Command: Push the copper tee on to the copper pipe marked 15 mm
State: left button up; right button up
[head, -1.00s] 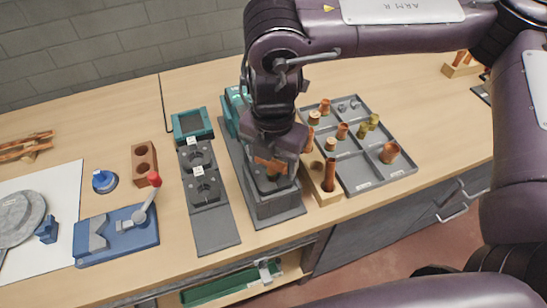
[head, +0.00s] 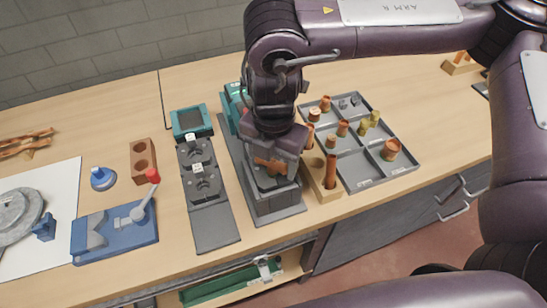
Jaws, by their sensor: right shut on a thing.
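My right gripper (head: 273,156) points down over the dark grey stand (head: 277,205). It is shut on an orange-brown copper tee (head: 270,166); the fingers hide part of the tee. The tee is over the stand's upper part; whether it touches anything there I cannot tell. No 15 mm marking can be read, and any pipe under the tee is hidden. My left gripper is out of view.
A grey compartment tray (head: 368,184) with copper and brass fittings lies to the right. Left of the stand are a dark twin-socket fixture (head: 213,225), a teal device (head: 191,122), a drilled brown block (head: 144,160) and a blue lever tool (head: 120,232). Bare worktop lies beyond the tray.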

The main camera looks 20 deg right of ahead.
jog(key=shift+s+f, duration=0.1)
jog(key=o, duration=1)
jog(key=shift+o, duration=0.2)
notch_tip(320, 180, up, 8)
jog(key=shift+f, duration=0.1)
